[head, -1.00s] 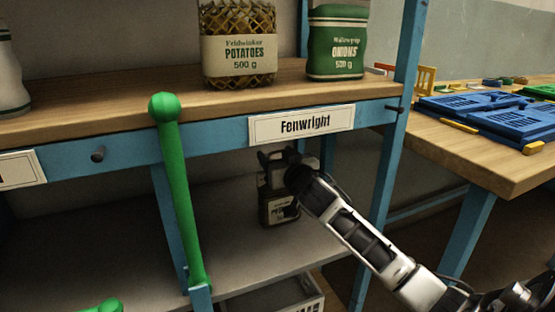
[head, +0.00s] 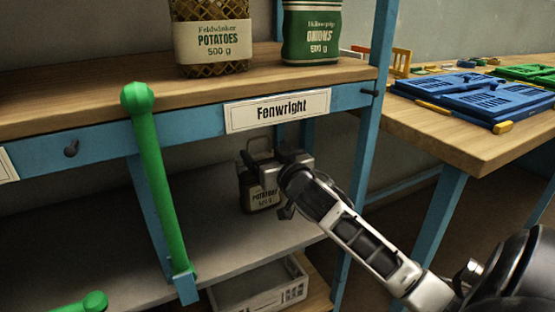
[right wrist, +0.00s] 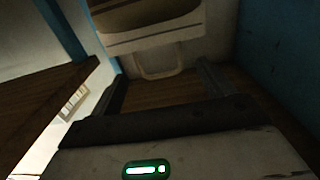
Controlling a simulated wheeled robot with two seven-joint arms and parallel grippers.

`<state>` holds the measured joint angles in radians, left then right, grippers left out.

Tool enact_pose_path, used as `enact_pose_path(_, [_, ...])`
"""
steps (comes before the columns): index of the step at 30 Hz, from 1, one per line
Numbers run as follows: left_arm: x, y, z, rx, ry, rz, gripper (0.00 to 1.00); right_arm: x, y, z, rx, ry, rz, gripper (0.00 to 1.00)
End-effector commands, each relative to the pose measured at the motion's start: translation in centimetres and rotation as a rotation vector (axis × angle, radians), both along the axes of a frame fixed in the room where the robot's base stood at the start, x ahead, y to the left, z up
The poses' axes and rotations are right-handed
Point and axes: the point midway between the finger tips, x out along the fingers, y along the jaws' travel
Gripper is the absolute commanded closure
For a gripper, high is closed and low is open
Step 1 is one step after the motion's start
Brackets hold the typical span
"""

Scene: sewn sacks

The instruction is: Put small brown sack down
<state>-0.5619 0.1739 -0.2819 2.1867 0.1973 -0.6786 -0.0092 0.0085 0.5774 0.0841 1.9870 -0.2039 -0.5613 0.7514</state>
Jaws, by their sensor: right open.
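The small brown sack (head: 263,197), with a pale label reading POTATOES, stands upright on the grey lower shelf (head: 120,245), under the Fenwright sign. My right gripper (head: 259,163) is open at the top of the sack and hides part of it. In the right wrist view, the brown sack (right wrist: 150,17) with its pale band lies beyond the spread fingers of the gripper (right wrist: 165,80). A pale loop (right wrist: 158,66) shows between the fingers. I cannot tell whether a finger touches the sack. My left gripper is not in view.
On the wooden upper shelf (head: 130,92) stand a potatoes sack (head: 211,42) and a green onions sack (head: 312,35). A green post (head: 158,185) stands left of the gripper. A white crate (head: 260,287) is below. The blue shelf leg (head: 362,150) is close to my right arm.

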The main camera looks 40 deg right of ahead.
Motion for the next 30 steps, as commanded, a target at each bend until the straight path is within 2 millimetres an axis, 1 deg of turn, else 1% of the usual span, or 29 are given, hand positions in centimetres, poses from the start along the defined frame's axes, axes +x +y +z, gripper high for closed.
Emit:
enact_pose_path(1, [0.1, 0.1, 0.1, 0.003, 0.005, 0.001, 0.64, -1.2, 0.3, -0.1, 0.002, 0.004, 0.001, 0.19])
enact_pose_path(3, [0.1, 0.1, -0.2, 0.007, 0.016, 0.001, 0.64, -2.5, 0.6, 0.0, 0.002, 0.003, 0.0, 0.19])
enact_pose_path(6, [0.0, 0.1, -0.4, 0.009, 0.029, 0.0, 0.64, -4.0, 1.0, 0.0, 0.001, 0.002, -0.001, 0.19])
enact_pose_path(10, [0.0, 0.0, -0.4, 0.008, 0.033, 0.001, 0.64, -5.2, 1.2, 0.0, 0.0, -0.001, -0.001, 0.19])
enact_pose_path(15, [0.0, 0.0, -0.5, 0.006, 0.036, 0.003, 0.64, -5.6, 1.3, 0.0, -0.002, -0.001, -0.001, 0.19])
enact_pose_path(30, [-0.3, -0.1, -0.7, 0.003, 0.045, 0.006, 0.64, -5.5, 1.3, 0.0, -0.001, -0.001, -0.001, 0.19])
